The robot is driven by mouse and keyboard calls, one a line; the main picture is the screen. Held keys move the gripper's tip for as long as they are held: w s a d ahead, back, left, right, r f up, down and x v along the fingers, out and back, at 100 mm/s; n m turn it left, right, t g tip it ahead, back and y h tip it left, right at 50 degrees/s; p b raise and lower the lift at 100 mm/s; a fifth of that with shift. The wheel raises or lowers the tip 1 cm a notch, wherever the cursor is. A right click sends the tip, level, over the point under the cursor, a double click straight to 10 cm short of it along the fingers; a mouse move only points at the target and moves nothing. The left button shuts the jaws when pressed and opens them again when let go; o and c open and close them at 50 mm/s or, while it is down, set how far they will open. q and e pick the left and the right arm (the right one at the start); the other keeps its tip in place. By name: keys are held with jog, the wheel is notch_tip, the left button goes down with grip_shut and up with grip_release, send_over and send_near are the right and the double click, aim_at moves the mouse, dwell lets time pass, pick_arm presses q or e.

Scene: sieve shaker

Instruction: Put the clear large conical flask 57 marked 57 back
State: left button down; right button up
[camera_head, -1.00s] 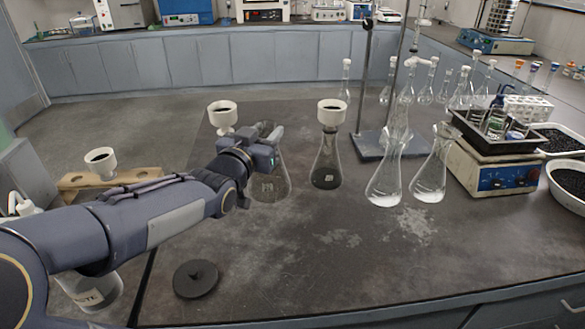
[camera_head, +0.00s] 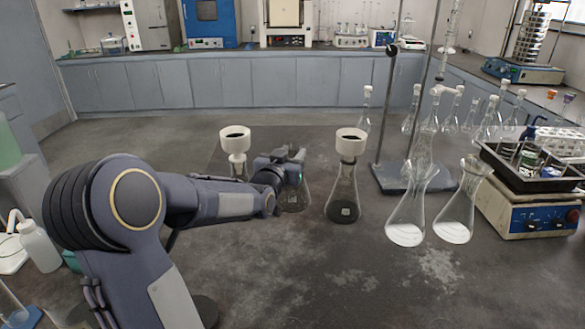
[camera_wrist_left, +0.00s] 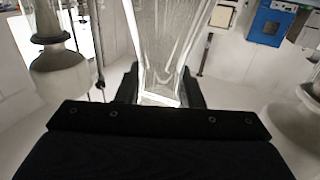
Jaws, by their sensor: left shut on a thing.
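My left gripper (camera_head: 287,163) is shut on the neck of a clear conical flask (camera_head: 295,196). The flask's lower body shows below the gripper in the head view, with a small mark too small to read. I cannot tell whether its base touches the bench. In the left wrist view, the clear glass (camera_wrist_left: 172,38) stands between the two dark fingers (camera_wrist_left: 158,85). My right gripper is not in view.
A flask (camera_head: 343,200) with a white funnel (camera_head: 351,143) stands close right; another white funnel (camera_head: 235,140) is just left. Two clear conical flasks (camera_head: 408,215) (camera_head: 456,212) stand further right, before the stand base (camera_head: 391,180). The bench front (camera_head: 330,270) is clear.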

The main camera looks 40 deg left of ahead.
pick_arm(q)
jog(key=shift+w+a+f, duration=0.1)
jog(key=shift+w+f, duration=0.25)
jog(key=shift+f, duration=0.05)
notch_tip(320, 180, down, 3)
jog(key=shift+w+f, duration=0.1)
jog(key=shift+f, duration=0.05)
jog(key=shift+f+b, duration=0.15)
jog(key=shift+b, duration=0.2)
jog(key=c, duration=1.4)
grip_release()
jog(key=shift+c, duration=0.2)
jog(key=o, duration=0.5)
